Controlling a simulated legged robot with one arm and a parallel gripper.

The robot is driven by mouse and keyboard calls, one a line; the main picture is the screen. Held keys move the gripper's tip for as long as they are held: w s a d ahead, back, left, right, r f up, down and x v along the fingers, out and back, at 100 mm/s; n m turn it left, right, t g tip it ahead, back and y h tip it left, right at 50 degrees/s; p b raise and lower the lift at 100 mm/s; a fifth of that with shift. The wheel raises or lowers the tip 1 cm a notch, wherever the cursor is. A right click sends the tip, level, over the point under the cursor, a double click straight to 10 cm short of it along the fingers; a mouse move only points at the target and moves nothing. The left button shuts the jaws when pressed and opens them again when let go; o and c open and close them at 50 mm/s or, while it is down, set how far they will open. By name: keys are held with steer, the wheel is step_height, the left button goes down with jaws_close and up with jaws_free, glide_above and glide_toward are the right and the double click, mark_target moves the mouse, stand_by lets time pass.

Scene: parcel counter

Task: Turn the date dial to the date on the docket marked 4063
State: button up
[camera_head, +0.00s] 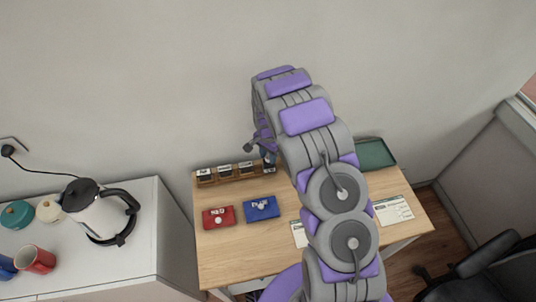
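Two paper dockets lie on the wooden desk (240,268). One docket (298,234) is partly hidden behind my arm, and the other docket (393,211) lies at the right. Their print is too small to read, so I cannot tell which is marked 4063. A wooden rack (233,178) with several dark stamp-like blocks stands at the back left of the desk. I cannot make out the date dial for certain. My gripper (260,150) is near the right end of the rack, mostly hidden behind my arm, and its fingers cannot be made out.
A red box (218,217) and a blue box (262,208) lie in front of the rack. A green tray (374,154) sits at the back right. A kettle (95,211) and a red mug (36,260) stand on a white cabinet (150,248) at left. A black chair (490,275) is at right.

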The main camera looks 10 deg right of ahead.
mark_target(267, 156)
steer(key=shift+o, duration=1.4)
step_height(267, 156, up, 17)
steer(key=p, duration=0.2)
steer(key=shift+w+a, duration=0.15)
steer(key=shift+w, duration=0.1)
steer(key=shift+r, duration=0.1)
steer(key=s+d+r+n, duration=0.1)
steer(key=s+r+n, duration=0.1)
steer(key=s+r, duration=0.6)
steer(key=s+d+r+n, duration=0.15)
steer(key=s+r, duration=0.25)
steer(key=s, duration=0.8)
steer(key=s+a+n+g+b, duration=0.1)
steer(key=s+n, duration=0.5)
steer(key=s, duration=1.6)
steer(key=shift+s+a+r+n+g+b, duration=0.35)
steer(key=shift+s+a+r, duration=0.1)
steer(key=shift+a, duration=0.2)
